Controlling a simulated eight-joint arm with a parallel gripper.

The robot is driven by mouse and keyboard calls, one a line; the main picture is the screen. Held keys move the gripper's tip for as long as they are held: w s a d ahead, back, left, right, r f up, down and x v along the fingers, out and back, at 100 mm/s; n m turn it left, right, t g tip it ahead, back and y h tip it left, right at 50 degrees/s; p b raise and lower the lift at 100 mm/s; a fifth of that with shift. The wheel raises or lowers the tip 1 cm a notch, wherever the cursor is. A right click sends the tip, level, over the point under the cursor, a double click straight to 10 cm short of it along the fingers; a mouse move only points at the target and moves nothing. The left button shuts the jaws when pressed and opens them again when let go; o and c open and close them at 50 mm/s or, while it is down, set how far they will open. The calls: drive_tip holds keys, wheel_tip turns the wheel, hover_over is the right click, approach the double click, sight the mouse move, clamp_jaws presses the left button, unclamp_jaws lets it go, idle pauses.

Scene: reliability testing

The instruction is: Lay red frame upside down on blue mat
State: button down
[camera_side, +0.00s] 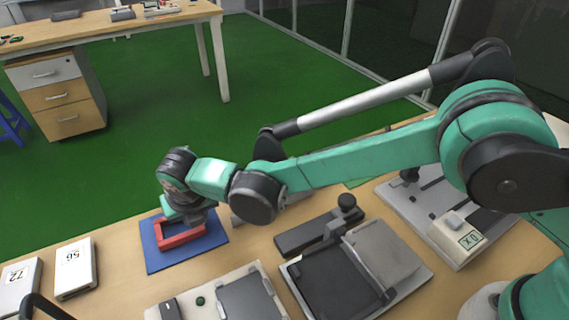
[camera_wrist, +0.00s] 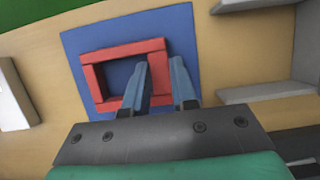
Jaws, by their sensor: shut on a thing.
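The red frame (camera_side: 181,238) is a rectangular ring over the blue mat (camera_side: 157,262), flat or nearly so. In the wrist view the red frame (camera_wrist: 122,53) shows its open middle, with the blue mat (camera_wrist: 182,25) around and through it. My gripper (camera_side: 188,213) points down at the frame. In the wrist view my gripper (camera_wrist: 159,64) has one finger inside the frame and one outside, shut on its right bar. The fingers hide part of that bar. I cannot tell whether the frame touches the mat, or which face is up.
White boxes marked 56 (camera_side: 76,268) and 72 (camera_side: 20,285) stand left of the mat. A grey-and-black device (camera_side: 340,275) and a white device (camera_side: 225,295) stand to the right and front. A unit with a small display (camera_side: 465,235) is farther right.

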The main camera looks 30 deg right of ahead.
drive_tip(key=c, duration=0.7)
unclamp_jaws()
drive_tip(key=shift+f, duration=0.1)
drive_tip(key=shift+s+r, duration=0.1)
drive_tip(key=shift+r, duration=0.2)
drive_tip(key=v, duration=1.1)
drive_tip(key=d+r+m, duration=0.3)
drive_tip(key=d+m, duration=0.4)
drive_tip(key=d+r+m, duration=0.2)
drive_tip(key=d+m, duration=0.5)
drive_tip(key=d, duration=0.1)
drive_tip(key=s+d+f+m+t, duration=0.1)
drive_tip(key=s+d+m, duration=0.3)
drive_tip(key=d+m, duration=0.3)
drive_tip(key=s+d+f+m+t, duration=0.1)
drive_tip(key=s+d+m, duration=0.4)
drive_tip(key=m, duration=1)
drive_tip(key=d, duration=0.3)
drive_tip(key=shift+f+t, duration=0.35)
drive_tip(key=shift+t, duration=0.05)
